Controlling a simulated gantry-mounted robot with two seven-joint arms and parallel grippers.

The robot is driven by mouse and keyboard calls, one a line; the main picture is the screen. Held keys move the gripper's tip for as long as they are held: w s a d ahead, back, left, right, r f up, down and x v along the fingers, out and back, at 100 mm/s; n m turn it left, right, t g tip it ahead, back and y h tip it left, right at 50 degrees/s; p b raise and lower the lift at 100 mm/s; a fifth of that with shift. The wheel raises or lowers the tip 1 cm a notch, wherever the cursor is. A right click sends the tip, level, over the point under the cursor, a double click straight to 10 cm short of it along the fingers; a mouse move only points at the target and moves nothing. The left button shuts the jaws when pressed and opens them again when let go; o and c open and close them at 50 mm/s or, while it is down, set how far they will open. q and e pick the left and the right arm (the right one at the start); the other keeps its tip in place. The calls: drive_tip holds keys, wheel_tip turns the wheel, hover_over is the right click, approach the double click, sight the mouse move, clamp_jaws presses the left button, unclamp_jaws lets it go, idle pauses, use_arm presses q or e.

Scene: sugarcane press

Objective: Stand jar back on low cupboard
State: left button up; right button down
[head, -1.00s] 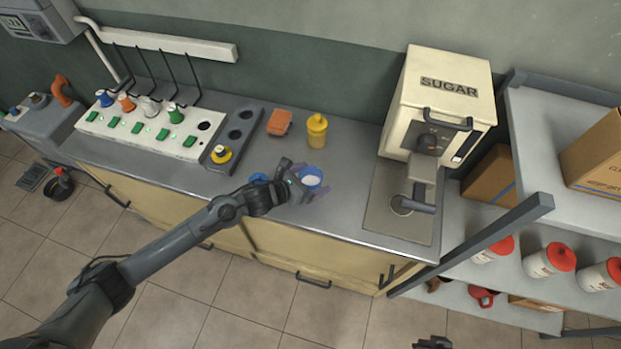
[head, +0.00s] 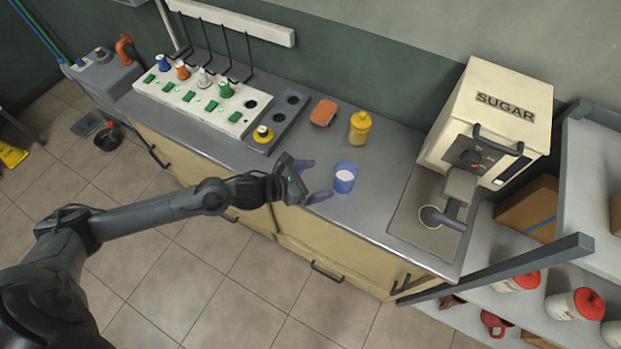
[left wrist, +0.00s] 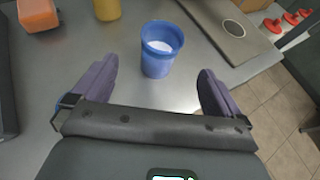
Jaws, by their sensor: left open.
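The blue jar (head: 345,177), with white contents, stands upright on the grey top of the low cupboard (head: 300,190). The jar also shows in the left wrist view (left wrist: 157,52), beyond and between my open fingertips. My left gripper (head: 308,180) is open, just left of the jar in the head view, with a gap between them. It also shows in the left wrist view (left wrist: 158,78), with nothing between its purple fingers. My right gripper is out of view.
A yellow jar (head: 360,127) and an orange block (head: 323,112) stand behind the blue jar. The switch panel (head: 200,100) is at left, the sugar machine (head: 490,120) at right.

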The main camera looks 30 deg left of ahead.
use_arm(q)
drive_tip(key=s+f+m+g+y, duration=0.3)
drive_tip(key=s+m+g+y, duration=0.3)
drive_tip(key=s+m, duration=1.7)
drive_tip(key=m+g, duration=0.1)
drive_tip(key=m, duration=0.8)
drive_tip(key=shift+a+r, duration=0.1)
drive_tip(key=shift+r, duration=0.05)
wheel_tip(320, 180, up, 31)
drive_tip(key=p, duration=3.1)
wheel_tip(320, 180, down, 47)
drive_tip(key=b, duration=4.6)
